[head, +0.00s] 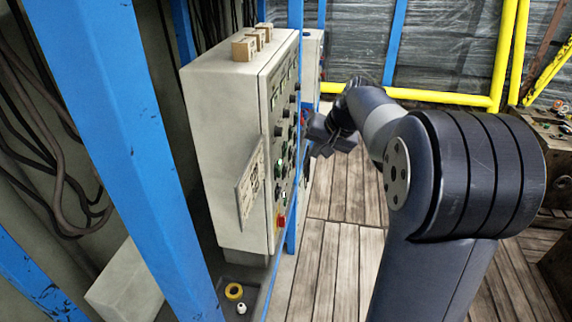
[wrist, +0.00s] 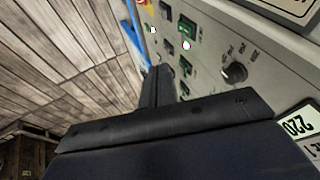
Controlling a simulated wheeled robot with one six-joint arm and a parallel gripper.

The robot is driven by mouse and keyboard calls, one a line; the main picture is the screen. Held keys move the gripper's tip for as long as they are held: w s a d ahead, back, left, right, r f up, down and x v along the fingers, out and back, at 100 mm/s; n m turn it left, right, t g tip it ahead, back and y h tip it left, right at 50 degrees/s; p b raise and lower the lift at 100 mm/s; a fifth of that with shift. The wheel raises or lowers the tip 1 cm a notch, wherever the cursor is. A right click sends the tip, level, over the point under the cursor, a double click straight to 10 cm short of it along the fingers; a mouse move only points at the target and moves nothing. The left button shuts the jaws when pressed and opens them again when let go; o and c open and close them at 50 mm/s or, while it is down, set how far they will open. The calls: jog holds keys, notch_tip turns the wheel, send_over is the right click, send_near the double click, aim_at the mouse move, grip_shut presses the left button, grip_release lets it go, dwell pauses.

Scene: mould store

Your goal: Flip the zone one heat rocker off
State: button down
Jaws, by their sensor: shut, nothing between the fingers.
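The grey control cabinet (head: 222,110) stands left of centre in the head view, its front panel seen edge-on. In the wrist view its panel (wrist: 215,45) carries several rockers, among them a green one at the top (wrist: 188,24) and another green one (wrist: 186,67) close to my fingers. Labels are too small to read, so I cannot tell which rocker is zone one heat. My gripper (wrist: 160,72) is shut and empty, its fingertips close to the panel beside the rockers; contact cannot be told. In the head view my gripper (head: 307,136) is at the panel's front, partly hidden.
A black rotary knob (wrist: 235,73) and a display reading 220 (wrist: 298,123) are on the panel near my gripper. A red and yellow emergency stop (head: 281,220) sits low on the panel. Small boxes (head: 244,48) stand on top. Blue posts (head: 110,120) flank the cabinet. Plank floor lies open in front.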

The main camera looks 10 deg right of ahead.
aim_at(279, 170)
jog(key=a+r+p+x, duration=0.1)
jog(key=a+p+x, duration=0.1)
jog(key=x, duration=1)
jog(key=shift+w+a+f+p, duration=0.2)
jog(key=shift+a+f+p, duration=0.15)
jog(key=shift+a+p, duration=0.2)
jog(key=shift+f, duration=0.1)
jog(key=b, duration=0.2)
jog(key=shift+a+y+b, duration=0.1)
jog(key=shift+y+b, duration=0.2)
jog(key=shift+b, duration=0.05)
